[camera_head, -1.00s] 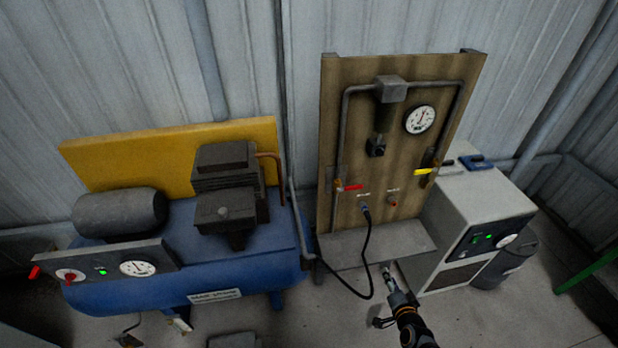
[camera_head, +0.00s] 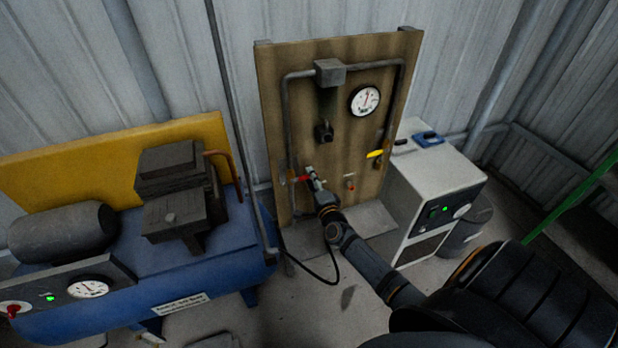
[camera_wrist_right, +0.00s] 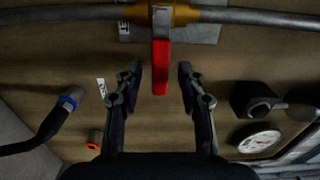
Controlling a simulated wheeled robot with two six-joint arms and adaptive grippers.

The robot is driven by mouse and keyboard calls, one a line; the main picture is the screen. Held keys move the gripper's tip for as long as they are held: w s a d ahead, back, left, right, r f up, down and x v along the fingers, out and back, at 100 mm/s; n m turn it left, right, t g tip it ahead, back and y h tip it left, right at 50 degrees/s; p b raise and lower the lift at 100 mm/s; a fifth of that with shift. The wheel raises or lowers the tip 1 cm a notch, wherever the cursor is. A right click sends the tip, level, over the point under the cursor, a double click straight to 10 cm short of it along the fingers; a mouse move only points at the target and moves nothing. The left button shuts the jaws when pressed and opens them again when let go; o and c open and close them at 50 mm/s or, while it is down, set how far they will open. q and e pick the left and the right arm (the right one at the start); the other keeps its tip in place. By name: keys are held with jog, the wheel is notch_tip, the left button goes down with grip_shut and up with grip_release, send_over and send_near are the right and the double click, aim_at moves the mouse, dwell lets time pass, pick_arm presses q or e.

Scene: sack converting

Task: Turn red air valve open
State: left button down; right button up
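The red air valve handle (camera_head: 304,178) is on the left pipe of the wooden panel (camera_head: 345,60). In the right wrist view, the red handle (camera_wrist_right: 161,70) hangs from a brass valve body (camera_wrist_right: 184,14) on a grey pipe, square to the pipe. My right gripper (camera_wrist_right: 160,76) is open, with one finger on each side of the handle and a visible gap on both sides. In the head view, my right gripper (camera_head: 316,180) is at the panel by the handle and partly covers it. My left gripper is out of view.
A yellow handle (camera_head: 375,154) is on the right pipe, below a round gauge (camera_head: 365,100). A black hose (camera_wrist_right: 42,130) plugs into the panel near my right gripper. A blue compressor (camera_head: 130,300) stands left and a white dryer box (camera_head: 430,180) right.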

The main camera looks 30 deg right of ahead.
jog(key=shift+x, duration=0.8)
grip_shut()
